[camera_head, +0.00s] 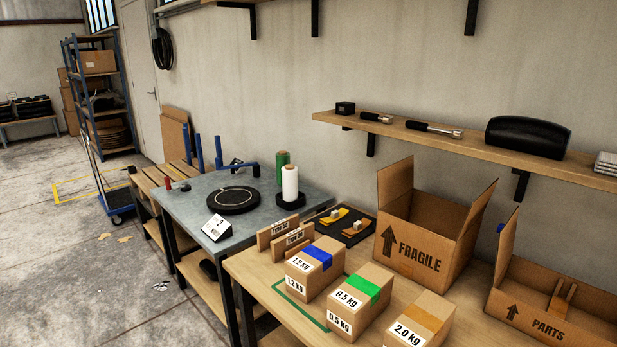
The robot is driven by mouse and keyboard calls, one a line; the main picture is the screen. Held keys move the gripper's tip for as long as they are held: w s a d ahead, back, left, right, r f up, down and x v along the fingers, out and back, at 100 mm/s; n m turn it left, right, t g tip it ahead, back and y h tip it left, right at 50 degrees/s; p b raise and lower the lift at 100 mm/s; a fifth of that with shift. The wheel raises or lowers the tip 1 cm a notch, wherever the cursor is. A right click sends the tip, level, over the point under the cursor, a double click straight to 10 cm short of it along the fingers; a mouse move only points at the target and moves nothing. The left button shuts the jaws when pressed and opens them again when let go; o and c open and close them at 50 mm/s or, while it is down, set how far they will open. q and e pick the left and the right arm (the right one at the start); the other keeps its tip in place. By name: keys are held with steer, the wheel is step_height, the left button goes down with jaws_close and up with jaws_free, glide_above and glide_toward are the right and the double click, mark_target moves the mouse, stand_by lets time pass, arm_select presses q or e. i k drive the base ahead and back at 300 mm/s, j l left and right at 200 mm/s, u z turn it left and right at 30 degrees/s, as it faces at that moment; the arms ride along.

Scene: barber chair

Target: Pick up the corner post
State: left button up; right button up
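I cannot tell for sure which thing is the corner post. Several upright blue posts (200,153) stand at the back left of the grey-topped table (180,205). A narrow brown angled piece (566,299) leans inside the open box marked PARTS (535,318) at the right edge. Neither of my grippers is in view.
The wooden table in front holds closed weight boxes, among them one with green tape (362,292), and an open FRAGILE box (408,247). A black turntable (233,200) and film rolls (290,181) stand on the grey table. A wall shelf (470,145) overhangs. Floor at left is mostly clear.

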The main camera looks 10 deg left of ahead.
mark_target(198, 138)
steer(key=i+j, duration=0.3)
steer(key=j, duration=0.25)
steer(key=i+j, duration=0.35)
steer(key=j, duration=0.2)
steer(key=i+j+u, duration=0.1)
steer(key=i+j, duration=0.2)
steer(key=j, duration=0.25)
steer(key=i+j, duration=0.35)
steer(key=j, duration=0.2)
steer(key=i+j, duration=0.35)
steer(key=j, duration=0.2)
steer(key=i+j, duration=0.35)
steer(key=j, duration=0.15)
steer(key=i+j+u, duration=0.1)
steer(key=i+j, duration=0.25)
steer(key=j, duration=0.2)
steer(key=i+j, duration=0.35)
steer(key=j, duration=0.15)
steer(key=i+j+z, duration=0.1)
steer(key=z, duration=0.65)
